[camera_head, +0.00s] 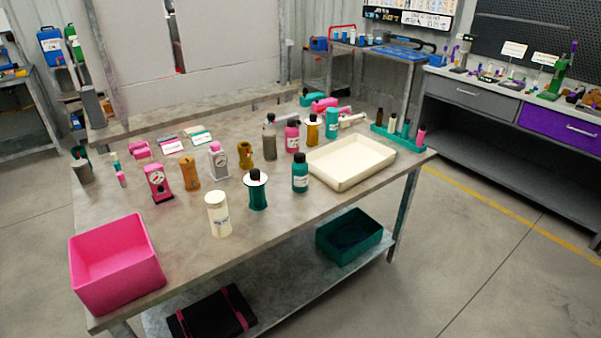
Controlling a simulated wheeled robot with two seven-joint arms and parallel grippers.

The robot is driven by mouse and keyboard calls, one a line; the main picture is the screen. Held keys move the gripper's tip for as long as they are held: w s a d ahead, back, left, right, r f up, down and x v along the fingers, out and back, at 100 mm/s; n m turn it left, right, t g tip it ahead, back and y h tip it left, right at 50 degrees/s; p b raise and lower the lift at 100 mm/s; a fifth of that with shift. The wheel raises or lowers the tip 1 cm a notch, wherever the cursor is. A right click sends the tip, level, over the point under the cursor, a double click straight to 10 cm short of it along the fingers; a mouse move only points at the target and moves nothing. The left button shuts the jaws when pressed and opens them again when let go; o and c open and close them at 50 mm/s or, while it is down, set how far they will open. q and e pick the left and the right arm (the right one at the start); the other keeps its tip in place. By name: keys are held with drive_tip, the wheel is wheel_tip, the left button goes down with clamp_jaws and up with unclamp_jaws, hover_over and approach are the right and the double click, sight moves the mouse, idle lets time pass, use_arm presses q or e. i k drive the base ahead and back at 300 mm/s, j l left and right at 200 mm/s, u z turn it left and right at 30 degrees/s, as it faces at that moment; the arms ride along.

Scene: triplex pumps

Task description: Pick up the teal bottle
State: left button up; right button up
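A teal bottle (300,177) with a black cap and a pale label stands upright on the grey workbench (290,215), just left of the cream tray (318,177). A darker teal container (258,196) with a white collar and dark top stands to its left, nearer the front edge. Another teal cylinder (332,124) stands further back, behind the tray. Neither of my grippers shows in the head view.
A pink bin (115,280) fills the front left corner. A cream white jar (219,215), a pink bottle (292,138), a grey bottle (269,143) and a pink gauge device (158,184) stand around. A teal rack (392,136) is at the right end. The front strip is clear.

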sight(299, 172)
drive_tip(key=i+l, duration=0.15)
drive_tip(key=l, duration=0.2)
drive_tip(key=i+l+u, duration=0.15)
drive_tip(key=l, duration=0.15)
drive_tip(key=i+l, duration=0.15)
drive_tip(key=l, duration=0.2)
drive_tip(key=i+l+u, duration=0.15)
drive_tip(key=l, duration=0.2)
drive_tip(key=i+l, duration=0.1)
drive_tip(key=l, duration=0.25)
drive_tip(key=i+l+u, duration=0.1)
drive_tip(key=l, duration=0.25)
